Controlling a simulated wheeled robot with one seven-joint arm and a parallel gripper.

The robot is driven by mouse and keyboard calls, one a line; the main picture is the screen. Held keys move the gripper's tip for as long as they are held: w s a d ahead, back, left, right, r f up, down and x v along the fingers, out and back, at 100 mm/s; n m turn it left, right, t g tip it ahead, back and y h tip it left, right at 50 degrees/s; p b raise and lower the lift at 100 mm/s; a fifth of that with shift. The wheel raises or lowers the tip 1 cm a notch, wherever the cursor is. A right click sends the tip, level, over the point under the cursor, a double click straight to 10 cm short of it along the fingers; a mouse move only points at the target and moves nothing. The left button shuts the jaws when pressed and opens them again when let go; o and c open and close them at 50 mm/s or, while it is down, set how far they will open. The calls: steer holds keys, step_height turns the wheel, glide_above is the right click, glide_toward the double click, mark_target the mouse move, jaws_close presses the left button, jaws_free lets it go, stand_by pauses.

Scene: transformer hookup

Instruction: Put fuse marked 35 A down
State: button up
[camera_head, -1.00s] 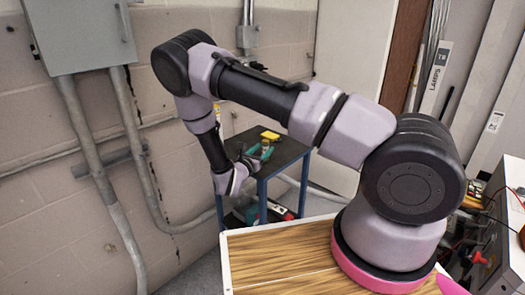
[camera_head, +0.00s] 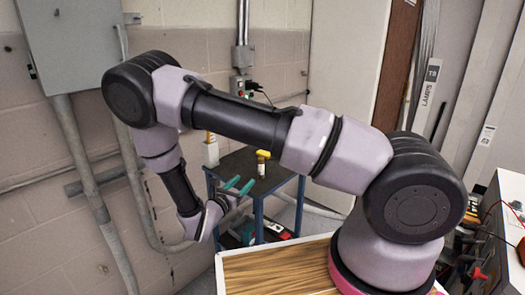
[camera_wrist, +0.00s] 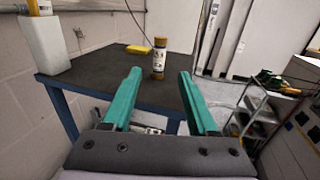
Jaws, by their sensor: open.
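A yellow object (camera_wrist: 138,49) lies on the table behind the fuse, to its left. A white holder (camera_wrist: 45,45) with something yellow stands at the table's left. A grey wall with conduits (camera_head: 90,175) is close to my arm's left.

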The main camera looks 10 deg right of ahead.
steer(key=s+d+r+m+g+y, duration=0.1)
steer(key=s+d+r+m+g, duration=0.2)
steer(key=d+r+m+g, duration=0.5)
steer(key=s+d+r+m+g, duration=0.4)
steer(key=d+r+m+g, duration=0.15)
steer(key=r+m, duration=0.45)
steer(key=s+r+m+t+y, duration=0.3)
steer(key=s+r+m+y, duration=0.3)
steer(key=r, duration=0.5)
steer(key=s+r+m+t+y, duration=0.3)
steer(key=s+r+m+y, duration=0.3)
steer(key=r, duration=0.5)
steer(key=shift+s+d+r+m+t, duration=0.15)
steer(key=shift+s+d+m+t, duration=0.25)
steer(key=shift+s+m, duration=0.55)
steer(key=shift+w+m, duration=0.25)
